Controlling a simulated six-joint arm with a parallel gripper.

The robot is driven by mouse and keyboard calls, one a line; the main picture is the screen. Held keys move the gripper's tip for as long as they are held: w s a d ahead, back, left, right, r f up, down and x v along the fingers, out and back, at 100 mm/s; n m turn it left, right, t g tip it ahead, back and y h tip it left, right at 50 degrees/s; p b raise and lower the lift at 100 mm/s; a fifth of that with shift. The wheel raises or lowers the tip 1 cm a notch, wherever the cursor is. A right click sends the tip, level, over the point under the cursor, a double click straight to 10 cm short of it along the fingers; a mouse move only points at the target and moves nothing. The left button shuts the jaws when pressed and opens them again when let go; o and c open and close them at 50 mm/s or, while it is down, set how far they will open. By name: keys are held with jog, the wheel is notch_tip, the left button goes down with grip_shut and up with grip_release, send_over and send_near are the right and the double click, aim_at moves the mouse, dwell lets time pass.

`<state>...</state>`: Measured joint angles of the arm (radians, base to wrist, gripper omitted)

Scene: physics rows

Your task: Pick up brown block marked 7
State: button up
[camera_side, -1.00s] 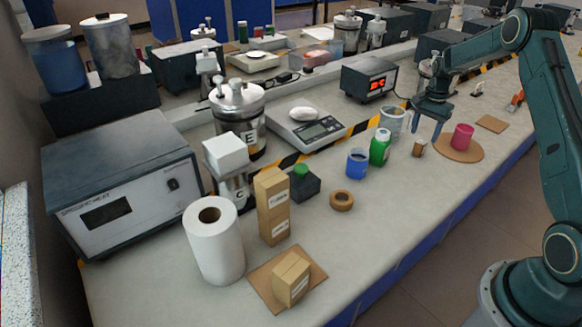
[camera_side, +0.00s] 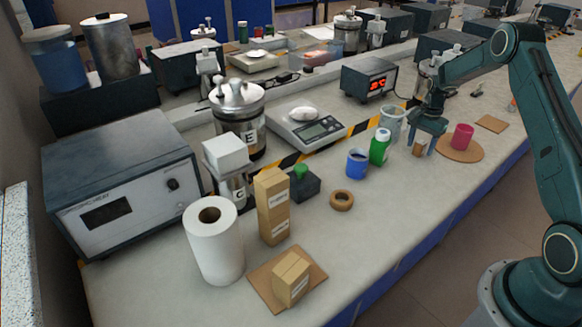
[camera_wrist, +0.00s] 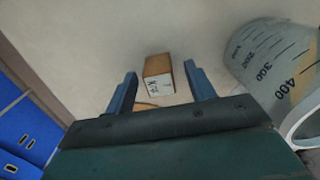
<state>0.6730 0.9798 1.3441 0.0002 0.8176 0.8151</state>
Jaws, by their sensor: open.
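The small brown block (camera_side: 420,148) stands on the bench between the green bottle and the pink cup. In the wrist view the brown block (camera_wrist: 158,73) lies between my two blue fingertips, a little beyond them, with a white label whose marking I cannot read clearly. My gripper (camera_side: 425,142) points down over the block, its fingers on either side of it; it also shows in the wrist view (camera_wrist: 161,82). The gripper is open, with gaps between each finger and the block. In the side view the fingers partly hide the block.
A clear graduated beaker (camera_wrist: 265,60) stands close by my right finger in the wrist view; it also shows in the side view (camera_side: 391,124). The green bottle (camera_side: 380,148) and the pink cup (camera_side: 462,136) on a cork mat (camera_side: 461,155) flank the block.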

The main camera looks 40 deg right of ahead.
aim_at(421, 142)
jog(key=shift+c, duration=0.2)
jog(key=c, duration=1)
jog(key=shift+r, duration=0.1)
notch_tip(421, 142, up, 20)
jog(key=shift+f, duration=0.1)
dwell(0.5)
